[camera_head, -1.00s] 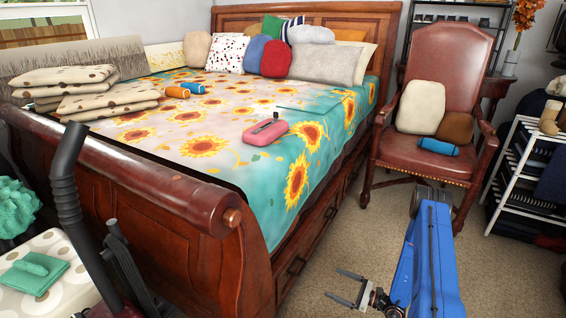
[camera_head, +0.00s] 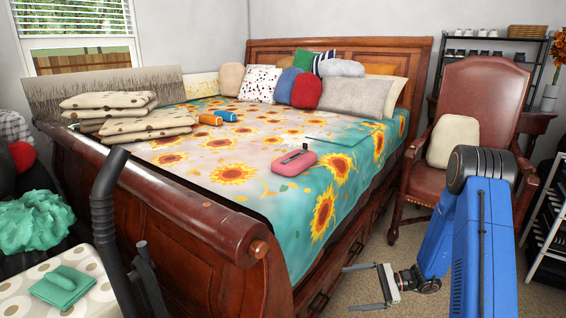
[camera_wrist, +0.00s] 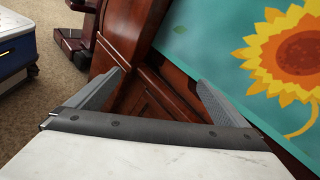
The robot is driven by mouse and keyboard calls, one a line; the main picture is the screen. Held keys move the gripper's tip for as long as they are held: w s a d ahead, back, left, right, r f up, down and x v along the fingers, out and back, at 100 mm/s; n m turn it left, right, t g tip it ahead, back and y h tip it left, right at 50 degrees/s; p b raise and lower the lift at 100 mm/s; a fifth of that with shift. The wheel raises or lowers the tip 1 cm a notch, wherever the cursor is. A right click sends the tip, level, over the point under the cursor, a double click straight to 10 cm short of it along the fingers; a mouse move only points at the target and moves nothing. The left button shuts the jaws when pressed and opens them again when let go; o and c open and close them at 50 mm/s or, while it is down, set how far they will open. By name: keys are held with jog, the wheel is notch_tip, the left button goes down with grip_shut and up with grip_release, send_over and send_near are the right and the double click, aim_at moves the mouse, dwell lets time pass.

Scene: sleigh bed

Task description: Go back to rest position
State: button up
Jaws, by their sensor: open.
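My gripper (camera_head: 364,286) is open and empty in the head view, low over the carpet beside the bed's right side. Its two fingers point left toward the bed's drawers. In the wrist view my gripper (camera_wrist: 157,88) shows its fingers spread apart with nothing between them. Behind them are the bed's dark wooden side and a sunflower on the teal bedcover (camera_wrist: 200,45). My blue arm is folded at the lower right of the head view and hides part of the chair.
The sleigh bed (camera_head: 190,215) fills the middle, with a pink object (camera_head: 295,163) on its cover. A red leather armchair (camera_head: 480,95) with a cream cushion (camera_head: 453,141) stands at the right. A white rack (camera_head: 548,225) is at the far right. Some carpet (camera_head: 385,262) is clear between bed and arm.

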jog(key=s+a+r+n+g+h, duration=0.3)
jog(key=s+r+n+h, duration=0.55)
jog(key=s+r, duration=0.9)
jog(key=s+d+r+n+t+h, duration=0.3)
jog(key=s+r, duration=0.3)
jog(key=s, duration=0.1)
jog(key=s+d+r+n+t+h, duration=0.3)
jog(key=s+r+t+h, duration=0.1)
jog(key=s+r, duration=0.3)
jog(key=shift+s+d+r, duration=0.25)
jog(key=shift+s+d, duration=0.1)
jog(key=shift+s, duration=0.3)
